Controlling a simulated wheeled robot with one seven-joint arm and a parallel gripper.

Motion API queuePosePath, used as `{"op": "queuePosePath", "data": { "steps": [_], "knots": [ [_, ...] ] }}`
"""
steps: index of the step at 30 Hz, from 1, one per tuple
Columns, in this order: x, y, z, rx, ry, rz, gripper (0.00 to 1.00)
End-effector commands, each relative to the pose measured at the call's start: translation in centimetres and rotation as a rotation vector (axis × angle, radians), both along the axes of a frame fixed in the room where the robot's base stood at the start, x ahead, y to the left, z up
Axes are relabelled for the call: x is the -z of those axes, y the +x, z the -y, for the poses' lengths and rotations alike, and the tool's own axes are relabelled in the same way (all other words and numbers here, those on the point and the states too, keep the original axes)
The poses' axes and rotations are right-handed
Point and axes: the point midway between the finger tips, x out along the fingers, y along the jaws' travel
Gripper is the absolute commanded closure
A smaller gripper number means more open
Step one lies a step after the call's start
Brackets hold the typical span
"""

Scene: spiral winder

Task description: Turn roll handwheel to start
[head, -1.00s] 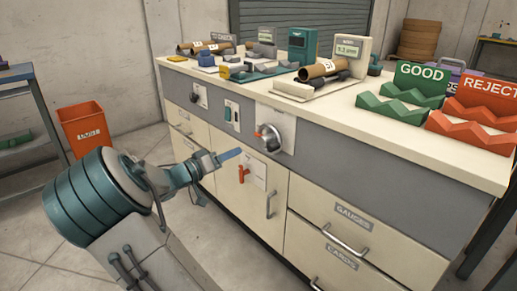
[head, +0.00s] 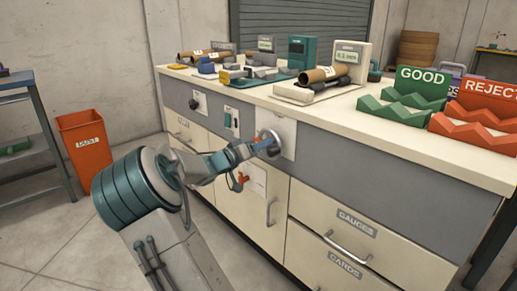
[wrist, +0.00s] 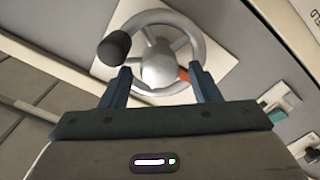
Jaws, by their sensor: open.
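The roll handwheel (wrist: 191,39) is a silver wheel with spokes, a round hub (wrist: 160,68) and a dark knob (wrist: 114,47) on its rim. It is mounted on a pale plate on the bench front. In the head view the handwheel (head: 272,134) is partly covered by my gripper. My gripper (wrist: 160,78) is open in the wrist view, with its two blue fingers apart on either side of the hub, over the lower part of the wheel. I cannot tell whether the fingers touch it. In the head view my gripper (head: 262,146) is right at the wheel.
An orange-red handle (head: 238,181) sits on the bench front below the wheel. A black knob (head: 194,104) and a switch plate (head: 232,118) are to its left. Green GOOD (head: 420,88) and red REJECT (head: 490,102) racks stand on the benchtop. An orange bin (head: 84,148) stands left.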

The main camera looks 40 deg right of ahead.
Motion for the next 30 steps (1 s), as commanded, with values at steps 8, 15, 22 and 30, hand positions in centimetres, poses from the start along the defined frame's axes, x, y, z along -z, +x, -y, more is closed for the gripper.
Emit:
{"op": "queuePosePath", "data": {
  "steps": [8, 15, 22, 30],
  "knots": [
    [0.00, -0.02, -0.03, 0.000, 0.000, 0.000, 0.88],
    [0.01, -0.01, -0.04, 0.001, -0.001, -0.018, 0.88],
    [-0.01, 0.00, -0.04, 0.001, -0.009, -0.119, 0.88],
    [-0.03, 0.04, -0.03, 0.001, -0.027, -0.346, 0.88]
  ]
}}
